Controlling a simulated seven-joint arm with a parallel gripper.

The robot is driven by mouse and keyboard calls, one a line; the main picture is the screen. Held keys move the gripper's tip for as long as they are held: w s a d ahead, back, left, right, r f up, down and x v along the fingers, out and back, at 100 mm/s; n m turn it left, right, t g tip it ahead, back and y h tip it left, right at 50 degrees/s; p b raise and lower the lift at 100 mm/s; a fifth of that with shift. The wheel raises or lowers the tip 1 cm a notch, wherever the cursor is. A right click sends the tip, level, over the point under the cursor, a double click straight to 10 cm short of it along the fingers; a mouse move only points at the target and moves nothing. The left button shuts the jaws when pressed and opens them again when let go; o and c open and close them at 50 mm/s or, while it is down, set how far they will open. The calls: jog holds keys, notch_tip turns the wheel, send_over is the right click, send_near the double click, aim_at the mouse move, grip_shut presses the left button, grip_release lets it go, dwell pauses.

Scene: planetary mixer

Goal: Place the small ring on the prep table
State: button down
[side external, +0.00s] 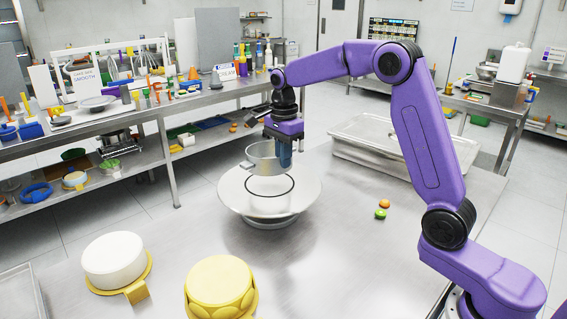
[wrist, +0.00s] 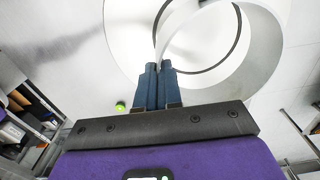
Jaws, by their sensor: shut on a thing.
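My gripper (side external: 284,152) points down and is shut on the wall of a small silver ring (side external: 262,160). The ring is held level above a round white turntable (side external: 230,190). The prep table (side external: 330,240) is the steel surface under the turntable.
A white cake (side external: 112,258) on a gold board and a yellow cake (side external: 220,285) stand at the front left. A lidded steel pan (side external: 375,135) lies behind. Small orange (side external: 384,205) and green (side external: 380,214) pieces lie right of the turntable. Bare steel lies between these.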

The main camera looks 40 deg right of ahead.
jog(key=shift+r, duration=0.35)
